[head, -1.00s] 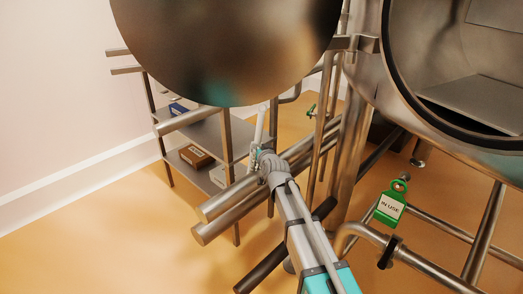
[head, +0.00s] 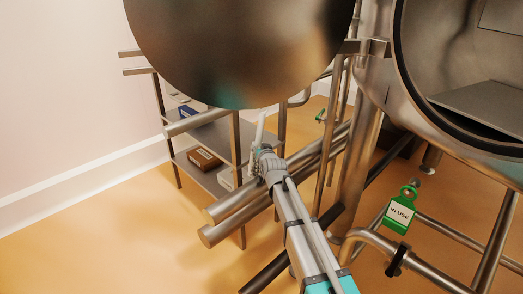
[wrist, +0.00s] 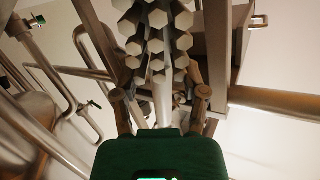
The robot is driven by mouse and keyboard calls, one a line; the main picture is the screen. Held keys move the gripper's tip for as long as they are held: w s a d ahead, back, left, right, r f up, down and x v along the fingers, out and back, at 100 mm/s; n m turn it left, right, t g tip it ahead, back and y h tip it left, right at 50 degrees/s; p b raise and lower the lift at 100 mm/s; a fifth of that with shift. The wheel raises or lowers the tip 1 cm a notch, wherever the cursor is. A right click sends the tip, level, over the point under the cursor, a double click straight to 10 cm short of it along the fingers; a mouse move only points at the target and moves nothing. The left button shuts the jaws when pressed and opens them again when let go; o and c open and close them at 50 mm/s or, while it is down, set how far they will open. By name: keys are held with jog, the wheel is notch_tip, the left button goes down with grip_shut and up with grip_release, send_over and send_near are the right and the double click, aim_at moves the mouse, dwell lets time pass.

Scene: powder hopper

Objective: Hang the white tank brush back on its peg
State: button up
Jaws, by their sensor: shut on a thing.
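The white tank brush (head: 260,131) stands up from my gripper (head: 263,153) in the head view, its upper end close to the round steel lid's lower edge. In the wrist view my gripper (wrist: 160,97) is shut on the brush's pale handle (wrist: 163,100), with a brown finger on each side. Beyond the fingers is a cluster of pale hexagonal tufts (wrist: 155,40), which looks like the brush head. I cannot make out the peg in either view.
The large round steel lid (head: 240,50) hangs just above my gripper. Steel rails (head: 235,205) and a shelf rack (head: 236,150) with boxes stand close by. A green "IN USE" tag (head: 400,213) hangs at right. Open floor (head: 100,240) lies at left.

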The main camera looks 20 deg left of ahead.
jog(key=shift+w+a, duration=0.35)
jog(key=shift+a, duration=0.5)
jog(key=shift+w+a+f+b, duration=0.2)
jog(key=shift+a+f+b, duration=0.25)
jog(key=shift+a, duration=0.1)
jog(key=o, duration=1.3)
